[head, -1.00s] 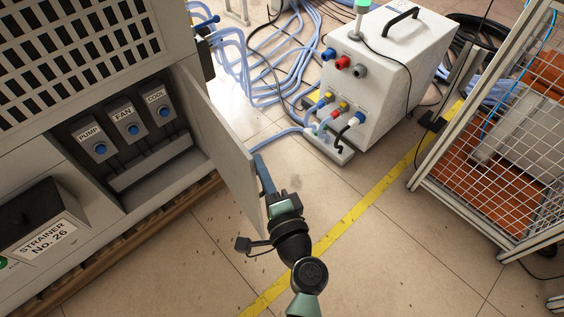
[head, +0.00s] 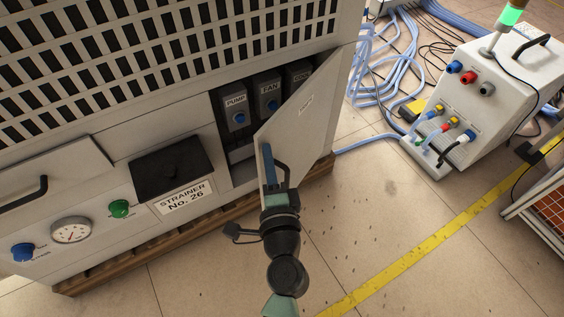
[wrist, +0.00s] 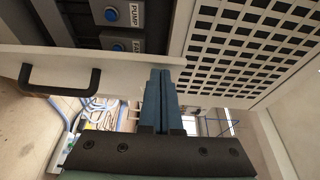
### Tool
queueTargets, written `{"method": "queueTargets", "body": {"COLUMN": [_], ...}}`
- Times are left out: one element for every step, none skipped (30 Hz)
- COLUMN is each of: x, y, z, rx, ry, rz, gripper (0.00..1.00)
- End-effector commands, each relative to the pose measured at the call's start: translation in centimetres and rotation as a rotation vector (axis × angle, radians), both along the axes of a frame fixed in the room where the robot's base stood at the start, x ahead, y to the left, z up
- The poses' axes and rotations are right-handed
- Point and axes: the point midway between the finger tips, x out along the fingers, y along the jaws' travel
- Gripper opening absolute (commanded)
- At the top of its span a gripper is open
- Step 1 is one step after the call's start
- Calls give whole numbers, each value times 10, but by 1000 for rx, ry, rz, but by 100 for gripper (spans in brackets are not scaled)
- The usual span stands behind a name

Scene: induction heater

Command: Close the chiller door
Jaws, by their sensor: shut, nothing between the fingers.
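The chiller door (head: 308,110) is a light grey panel hinged at its right side, standing partly open. Its outer face now shows in the head view. In the wrist view the door (wrist: 120,60) crosses the upper left, with its black handle (wrist: 60,80) on its face. My gripper (head: 267,150) is at the free left edge of the door, close to the handle. Its blue fingers (wrist: 160,74) are shut with nothing between them and overlap the door's end in the wrist view. I cannot tell whether they touch it.
Behind the door is a recess with PUMP (head: 236,110) and FAN (head: 268,95) switches. Left of it is a black strainer box (head: 172,165) and a gauge (head: 71,229). A white unit (head: 500,80) with hoses stands at right. The floor in front is clear.

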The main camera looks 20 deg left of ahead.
Motion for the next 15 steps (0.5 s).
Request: {"method": "queueTargets", "body": {"x": [2,3,5,6,8,9,11,13,15,17,19,22,24,25,28], "y": [15,22,32,37,44,52,58,64,72,78,83,91,96,102,108], "z": [3,3,3,3,3,3,3,3,4,4,5,5,5,5,5], "rx": [-1,-1,0,0,-1,0,1,-1,1,1,2,2,1,1,0], "ry": [-2,-2,-1,-1,-2,0,-1,1,3,4,7,9,9,11,9], "rz": [4,3,3,1,2,1,0,-4,-10,-16,-26,-39,-51,-62,-80], "gripper": [0,0,0,0,0,0,0,0,0,0,0,0,0,0,0]}}
